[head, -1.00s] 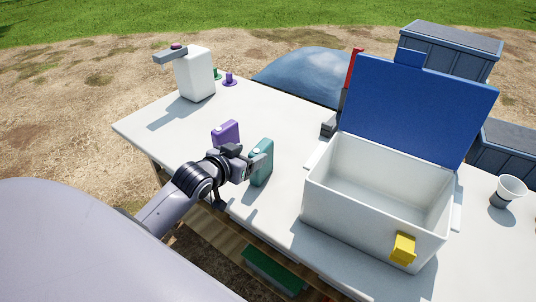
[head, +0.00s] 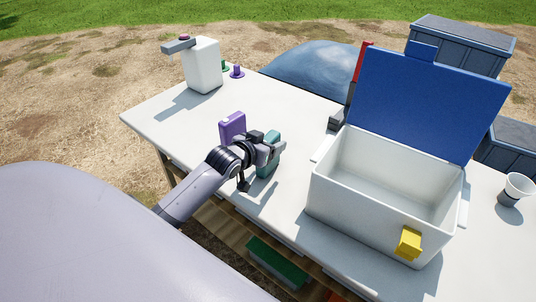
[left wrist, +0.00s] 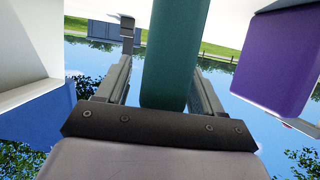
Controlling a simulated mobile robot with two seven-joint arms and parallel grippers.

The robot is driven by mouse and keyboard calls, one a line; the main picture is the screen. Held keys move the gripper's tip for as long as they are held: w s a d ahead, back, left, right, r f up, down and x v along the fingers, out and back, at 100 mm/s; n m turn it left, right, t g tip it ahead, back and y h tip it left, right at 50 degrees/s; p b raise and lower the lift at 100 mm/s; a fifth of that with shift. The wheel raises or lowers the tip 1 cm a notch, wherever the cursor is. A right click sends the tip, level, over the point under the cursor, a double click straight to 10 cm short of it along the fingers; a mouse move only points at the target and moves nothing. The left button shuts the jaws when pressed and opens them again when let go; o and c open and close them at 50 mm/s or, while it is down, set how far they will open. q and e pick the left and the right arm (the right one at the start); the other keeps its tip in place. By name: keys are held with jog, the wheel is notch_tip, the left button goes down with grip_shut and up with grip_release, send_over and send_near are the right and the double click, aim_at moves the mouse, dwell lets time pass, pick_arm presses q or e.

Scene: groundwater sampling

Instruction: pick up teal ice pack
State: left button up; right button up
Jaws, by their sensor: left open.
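The teal ice pack (head: 268,163) stands upright on the white table, left of the open cooler. My left gripper (head: 270,149) is at it, covering part of its upper side in the head view. In the left wrist view the teal ice pack (left wrist: 172,55) lies between the two open fingers (left wrist: 160,85), with a visible gap on the right side. A purple ice pack (head: 232,127) stands just behind and left of the gripper. It also shows at the right of the left wrist view (left wrist: 280,60). My right gripper is not in view.
The white cooler (head: 330,205) with raised blue lid (head: 425,100) and yellow latch (head: 408,243) stands to the right. A white dispenser (head: 203,68) is at the far left corner. A cup (head: 517,187) stands at the right. Bare table (head: 180,120) lies left of the packs.

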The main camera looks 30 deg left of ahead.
pick_arm(q)
jog(key=shift+r, duration=0.1)
grip_shut()
